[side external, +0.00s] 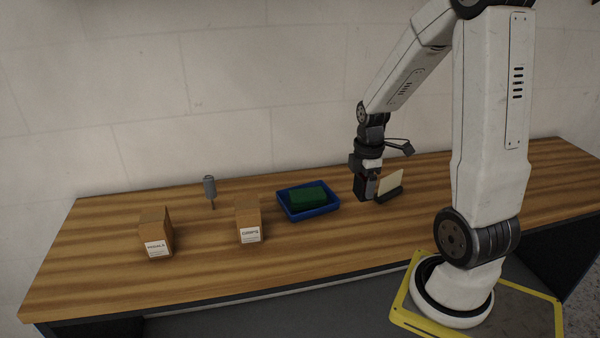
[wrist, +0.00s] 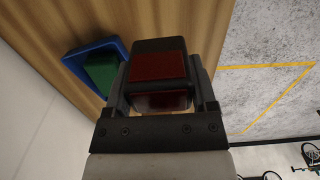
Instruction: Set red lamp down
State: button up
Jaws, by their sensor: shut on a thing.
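The red lamp (wrist: 160,67), a dark red block with a black housing, sits between the two fingers of my gripper (wrist: 160,92) in the wrist view. My gripper is shut on it. In the side external view my gripper (side external: 366,180) points down low over the wooden table, right of the blue tray. The lamp is mostly hidden there in the dark shape at the fingers. I cannot tell whether its underside touches the table.
A blue tray (side external: 282,206) holds a green block (side external: 307,197). A cream card in a dark holder (side external: 389,193) stands close right of my gripper. Two cardboard boxes (side external: 156,230) (side external: 249,218) and a grey tool on a stand (side external: 210,188) are left. The table's far right (side external: 545,160) is clear.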

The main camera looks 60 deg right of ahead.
jog(key=w+a, duration=0.4)
jog(key=a, duration=0.3)
jog(key=w+a+f, duration=0.1)
jog(key=w+a, duration=0.3)
jog(key=a, duration=0.4)
jog(key=shift+w+f, duration=0.25)
jog(key=shift+w, duration=0.15)
jog(key=shift+f, duration=0.15)
jog(key=shift+d+f, duration=0.1)
jog(key=shift+f, duration=2)
jog(key=shift+f, duration=1.75)
jog(key=shift+f, duration=0.15)
